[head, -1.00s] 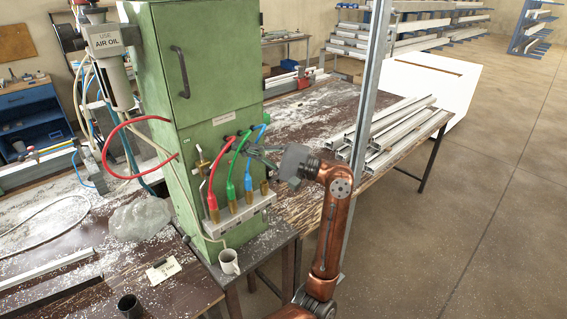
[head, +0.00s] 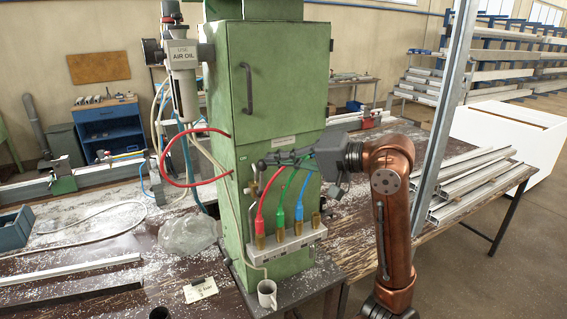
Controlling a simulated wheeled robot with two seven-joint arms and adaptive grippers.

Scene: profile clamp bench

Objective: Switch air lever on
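The green cabinet (head: 285,85) stands on the bench. A small brass valve (head: 252,188) sits on its front, left of the hoses. I take this to be the air lever's valve; its handle is too small and partly covered to read its position.
Red (head: 262,205), green (head: 283,196) and blue (head: 303,192) hoses rise from a pale manifold (head: 288,243) close below the gripper. A white mug (head: 267,294) stands at the cabinet's foot. A metal post (head: 443,120) stands right of my arm.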

